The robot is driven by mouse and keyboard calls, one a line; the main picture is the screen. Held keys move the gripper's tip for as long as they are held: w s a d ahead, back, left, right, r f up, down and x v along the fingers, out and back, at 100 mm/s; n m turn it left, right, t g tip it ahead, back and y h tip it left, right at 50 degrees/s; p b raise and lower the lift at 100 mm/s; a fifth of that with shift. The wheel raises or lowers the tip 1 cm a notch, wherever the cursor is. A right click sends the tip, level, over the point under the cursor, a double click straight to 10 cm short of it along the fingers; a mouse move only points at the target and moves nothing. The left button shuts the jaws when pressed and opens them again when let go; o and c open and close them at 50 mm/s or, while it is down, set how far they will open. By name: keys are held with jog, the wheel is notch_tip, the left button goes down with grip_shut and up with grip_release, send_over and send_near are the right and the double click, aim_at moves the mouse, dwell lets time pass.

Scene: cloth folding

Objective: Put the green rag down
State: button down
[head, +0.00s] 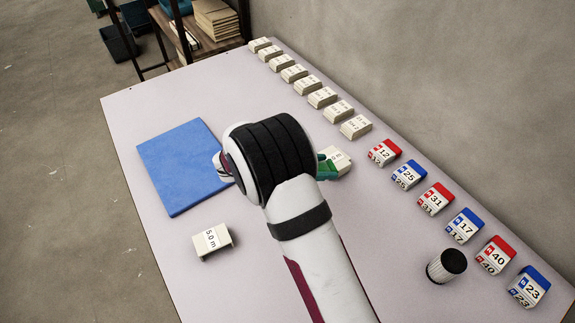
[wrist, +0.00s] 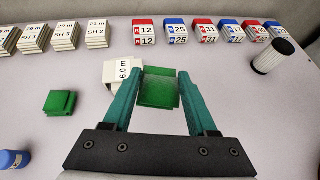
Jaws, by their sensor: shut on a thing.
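A green rag (wrist: 158,88), folded into a small block, sits between the teal fingertips of my gripper (wrist: 157,92) in the wrist view. My gripper is shut on it. The rag is in front of a white block marked 6.0 m (wrist: 122,72) and overlaps its right side in the picture. I cannot tell whether it touches the table or that block. In the head view my arm hides most of the gripper; a teal finger (head: 326,171) shows beside the 6.0 m block (head: 340,158). A second folded green piece (wrist: 60,103) lies on the table at left in the wrist view.
A blue cloth (head: 183,167) lies flat at the table's left. A 5.0 m block (head: 211,241) stands below it. Red and blue numbered blocks (head: 435,199) and cream stacks (head: 308,84) line the right edge. A black-capped white cylinder (head: 446,266) stands near them.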

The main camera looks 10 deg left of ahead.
jog(key=shift+d+r, duration=0.15)
jog(key=shift+d, duration=0.1)
jog(key=shift+w+a, duration=0.1)
jog(key=w+a+r+n+t+y, duration=0.2)
jog(key=w+a+n+t+y, duration=0.15)
jog(key=a, duration=0.35)
jog(key=n+t+y, duration=0.1)
jog(key=n+y, duration=1.1)
jog(key=n, duration=0.1)
send_over(178, 182)
jog(key=shift+m, duration=0.25)
notch_tip(178, 182, down, 7)
jog(key=shift+d+f, duration=0.1)
jog(key=shift+f, duration=0.1)
notch_tip(178, 182, down, 3)
jog(key=shift+s+f, duration=0.1)
jog(key=shift+f, duration=0.3)
jog(key=shift+f, duration=0.2)
